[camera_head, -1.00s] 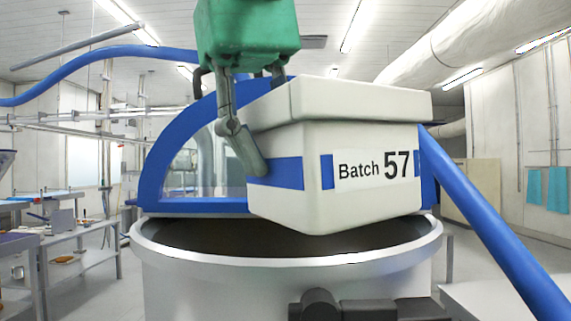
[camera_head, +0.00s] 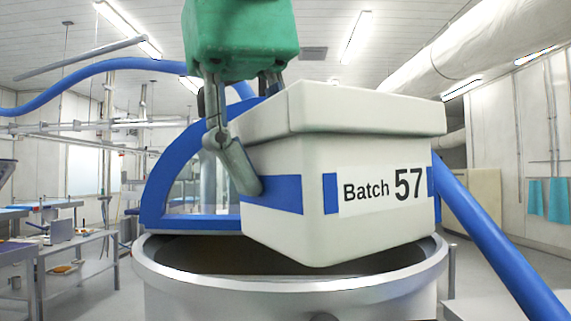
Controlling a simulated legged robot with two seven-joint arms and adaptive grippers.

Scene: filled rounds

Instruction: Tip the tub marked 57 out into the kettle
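The white tub (camera_head: 310,232) has a blue band and a label reading "Batch 57". It is in the middle of the head view, above the open mouth of the steel kettle (camera_head: 165,270), and looks slightly tilted. A pale, thick band runs round its top; I cannot tell whether it is a lid or a rim. My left gripper (camera_head: 245,172), under a green housing, comes down at the tub's left end. One grey finger lies against the tub's side at the blue band; the other finger is mostly hidden. It appears shut on the tub. My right gripper is not in view.
A blue raised cover (camera_head: 160,180) with a clear pane stands behind the kettle. A thick blue pipe (camera_head: 490,245) slopes down at the right. A metal work table (camera_head: 85,240) stands at the left. Floor shows to the right.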

